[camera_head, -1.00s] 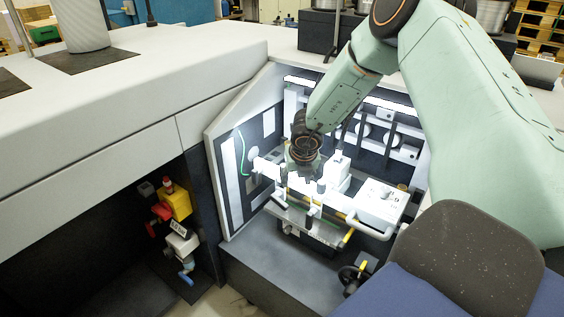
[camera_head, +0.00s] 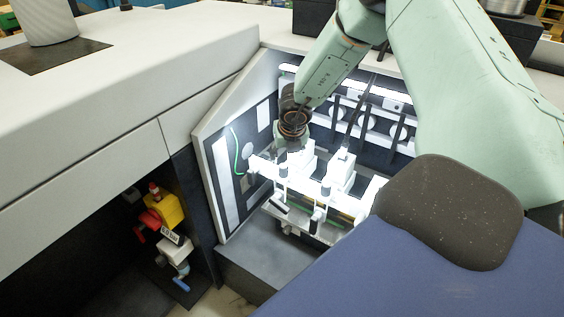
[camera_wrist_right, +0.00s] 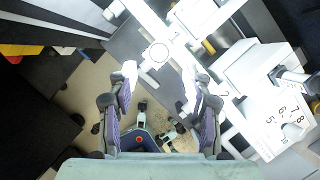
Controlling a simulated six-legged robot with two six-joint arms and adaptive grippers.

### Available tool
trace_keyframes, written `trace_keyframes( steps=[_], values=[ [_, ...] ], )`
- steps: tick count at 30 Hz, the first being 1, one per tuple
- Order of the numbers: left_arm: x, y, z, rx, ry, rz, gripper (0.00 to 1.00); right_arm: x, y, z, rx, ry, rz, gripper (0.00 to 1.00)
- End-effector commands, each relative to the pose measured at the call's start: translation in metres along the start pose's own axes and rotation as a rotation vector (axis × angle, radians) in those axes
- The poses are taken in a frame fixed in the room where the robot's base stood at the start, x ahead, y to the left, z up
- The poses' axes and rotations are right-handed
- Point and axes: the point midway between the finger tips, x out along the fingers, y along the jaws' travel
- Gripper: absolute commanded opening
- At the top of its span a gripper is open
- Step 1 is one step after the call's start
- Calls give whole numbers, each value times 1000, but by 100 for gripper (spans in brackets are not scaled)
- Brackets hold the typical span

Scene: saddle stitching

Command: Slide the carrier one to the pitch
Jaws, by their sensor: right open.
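In the lit bay in the head view, two white carrier blocks (camera_head: 340,174) stand side by side on a rail assembly; I cannot tell which is carrier one. My right gripper (camera_head: 291,158) hangs over the left end of the rail, beside the left block, its fingers small and partly lost in the glare. In the right wrist view, its two fingers (camera_wrist_right: 163,92) are spread apart with nothing between them. A white block with printed numbers (camera_wrist_right: 252,88) lies to the right of the fingers, apart from them. My left gripper is not in view.
The bay's left wall panel (camera_head: 222,175) stands close to my right gripper. A dark ledge (camera_head: 262,250) lies below the rail. A yellow and red valve unit (camera_head: 167,210) sits in the recess at the left. A round white knob (camera_wrist_right: 157,52) lies ahead of the fingers.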

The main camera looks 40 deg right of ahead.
Motion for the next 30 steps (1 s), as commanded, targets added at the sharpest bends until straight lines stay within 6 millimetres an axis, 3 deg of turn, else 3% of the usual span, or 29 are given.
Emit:
trace_keyframes(
  steps=[5,19,30],
  values=[
    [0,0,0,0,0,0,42,7,-1,-5,-1,2,-2,50],
    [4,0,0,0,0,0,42,66,-2,-6,-1,3,-2,50],
    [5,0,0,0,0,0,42,78,-2,-2,1,0,0,50]
  ],
)
